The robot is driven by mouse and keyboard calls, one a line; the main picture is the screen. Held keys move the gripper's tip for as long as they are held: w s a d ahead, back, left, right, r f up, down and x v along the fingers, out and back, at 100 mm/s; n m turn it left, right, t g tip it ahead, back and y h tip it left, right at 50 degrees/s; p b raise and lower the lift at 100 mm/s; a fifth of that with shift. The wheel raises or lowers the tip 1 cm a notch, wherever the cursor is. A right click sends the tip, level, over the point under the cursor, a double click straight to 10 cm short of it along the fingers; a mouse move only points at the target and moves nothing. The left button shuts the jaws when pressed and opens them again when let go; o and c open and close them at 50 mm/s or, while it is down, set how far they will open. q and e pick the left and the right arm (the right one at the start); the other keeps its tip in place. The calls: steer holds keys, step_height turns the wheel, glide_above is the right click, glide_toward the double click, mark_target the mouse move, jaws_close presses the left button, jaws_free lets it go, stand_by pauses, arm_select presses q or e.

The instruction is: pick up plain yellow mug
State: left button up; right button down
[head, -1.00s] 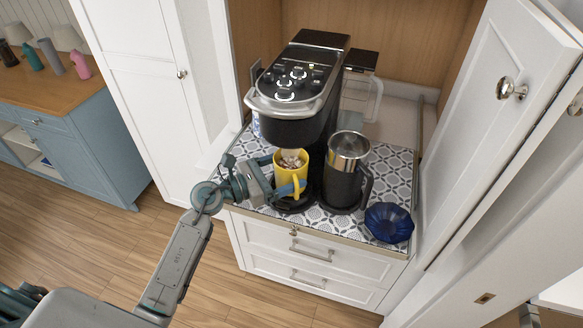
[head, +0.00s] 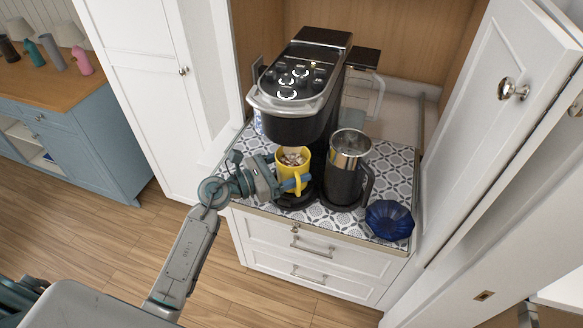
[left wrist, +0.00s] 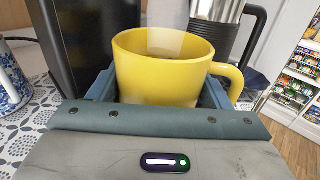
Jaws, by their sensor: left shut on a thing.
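The plain yellow mug (head: 291,167) is upright at the coffee machine's base, under its spout, with its handle toward the front right. Its top looks filled with something pale and brown in the head view. My left gripper (head: 284,184) is shut on the mug, with a finger on each side of its body. In the left wrist view the mug (left wrist: 160,72) stands between the two blue fingers (left wrist: 160,92). I cannot tell whether the mug touches the machine's base. My right gripper is not in view.
The black coffee machine (head: 303,88) rises behind the mug. A dark blue bowl (head: 389,221) sits at the counter's front right. A blue-patterned white mug (left wrist: 10,80) shows at the left in the wrist view.

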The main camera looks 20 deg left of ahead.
arm_select(q)
steer(key=shift+r+p, duration=0.45)
steer(key=shift+r, duration=0.3)
step_height(320, 180, up, 3)
steer(key=shift+f+p, duration=0.15)
steer(key=shift+p, duration=0.9)
steer(key=s+d+b+v, duration=0.2)
steer(key=b+v, duration=0.4)
steer(key=v, duration=0.9)
steer(key=shift+s+r+b, duration=0.35)
steer(key=shift+s+b, duration=0.05)
steer(key=shift+a, duration=0.1)
